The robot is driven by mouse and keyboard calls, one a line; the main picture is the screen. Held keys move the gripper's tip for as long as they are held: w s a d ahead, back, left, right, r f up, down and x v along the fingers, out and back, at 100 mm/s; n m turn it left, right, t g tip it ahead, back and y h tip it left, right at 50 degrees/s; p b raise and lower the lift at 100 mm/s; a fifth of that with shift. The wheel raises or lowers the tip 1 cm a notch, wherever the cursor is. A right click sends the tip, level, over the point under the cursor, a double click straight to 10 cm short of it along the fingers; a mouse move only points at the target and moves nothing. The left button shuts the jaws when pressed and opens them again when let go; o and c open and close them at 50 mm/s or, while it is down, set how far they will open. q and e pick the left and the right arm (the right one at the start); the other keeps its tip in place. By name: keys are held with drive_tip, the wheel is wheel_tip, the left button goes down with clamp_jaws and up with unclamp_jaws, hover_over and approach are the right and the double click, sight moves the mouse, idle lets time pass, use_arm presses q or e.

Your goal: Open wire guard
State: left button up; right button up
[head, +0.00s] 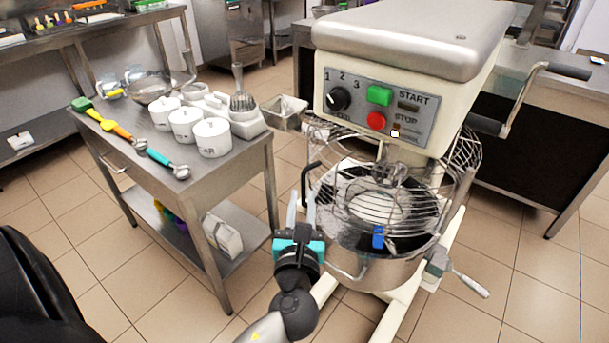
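The wire guard (400,205) is a cage of curved metal wires on the front of the cream mixer. It lies over the steel bowl (372,272) and looks closed. A black bent handle (304,178) sticks out at the guard's left side. A blue piece (378,238) sits at the guard's front. My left gripper (302,200) is at the left of the bowl, pointing up at the handle. Its two fingers stand apart, with the handle's lower end seen between them; I cannot tell whether they touch it. My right gripper is not in view.
The mixer head (410,40) with its control panel (378,105) overhangs the guard. A steel table (190,160) with white canisters, a whisk and coloured spoons stands close on the left. A lever (470,283) juts out right of the bowl. Floor is clear at front right.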

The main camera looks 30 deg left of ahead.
sight(304, 184)
use_arm(q)
drive_tip(key=x, duration=0.8)
drive_tip(key=shift+b, duration=0.3)
drive_tip(key=shift+s, duration=0.1)
drive_tip(key=shift+c, duration=0.2)
clamp_jaws()
drive_tip(key=shift+f, duration=0.1)
idle(0.6)
